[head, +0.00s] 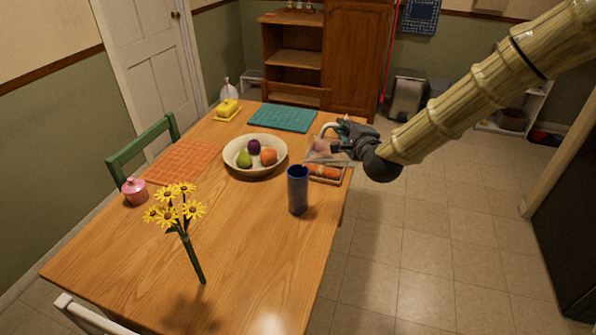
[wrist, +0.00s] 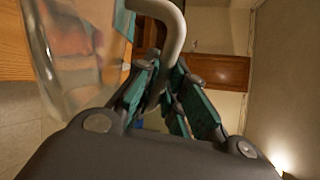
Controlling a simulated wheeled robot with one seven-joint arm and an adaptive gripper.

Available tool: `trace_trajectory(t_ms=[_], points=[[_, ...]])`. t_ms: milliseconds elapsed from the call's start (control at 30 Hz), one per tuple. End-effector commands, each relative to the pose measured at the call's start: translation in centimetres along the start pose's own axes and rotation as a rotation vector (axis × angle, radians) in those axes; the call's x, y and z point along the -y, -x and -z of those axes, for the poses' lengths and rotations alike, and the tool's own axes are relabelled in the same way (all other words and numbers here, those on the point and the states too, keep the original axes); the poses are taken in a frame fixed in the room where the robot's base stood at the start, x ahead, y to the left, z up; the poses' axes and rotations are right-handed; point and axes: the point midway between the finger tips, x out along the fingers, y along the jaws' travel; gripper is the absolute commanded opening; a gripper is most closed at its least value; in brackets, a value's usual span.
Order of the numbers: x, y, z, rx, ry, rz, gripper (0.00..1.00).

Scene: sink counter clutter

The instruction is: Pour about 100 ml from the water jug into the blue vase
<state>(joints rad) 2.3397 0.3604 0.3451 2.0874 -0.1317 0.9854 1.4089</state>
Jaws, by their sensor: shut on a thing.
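The blue vase (head: 298,192) stands upright on the wooden table near its right edge. The clear water jug (head: 322,152) is up behind and to the right of the vase, partly hidden by my gripper (head: 345,135). In the wrist view its see-through body (wrist: 75,60) fills the upper left, with its pale curved handle (wrist: 176,35) beside it. My gripper's teal fingers (wrist: 166,85) are shut on the handle. The jug looks apart from the vase. I cannot make out its water level or exact tilt.
A fruit bowl (head: 254,172) sits left of the jug, and a wooden tray (head: 343,178) with orange-brown contents lies beneath it. The front tabletop is mostly clear.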

Motion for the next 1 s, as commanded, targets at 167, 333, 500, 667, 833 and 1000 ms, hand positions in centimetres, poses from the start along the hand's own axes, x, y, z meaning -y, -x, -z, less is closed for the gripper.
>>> trace_trajectory(t_ms=[167,333,500,667,833,1000], points=[[0.1,0.0,-0.2,-0.001,0.006,0.001,0.0],[0.2,0.0,-0.3,-0.003,0.013,0.001,0.0],[0.2,0.0,-0.6,-0.005,0.023,0.001,0.0],[0.2,0.0,-0.7,-0.006,0.032,0.001,0.0],[0.3,0.0,-0.9,-0.007,0.04,0.001,0.0],[0.3,0.0,-1.1,-0.009,0.048,0.001,0.0]])
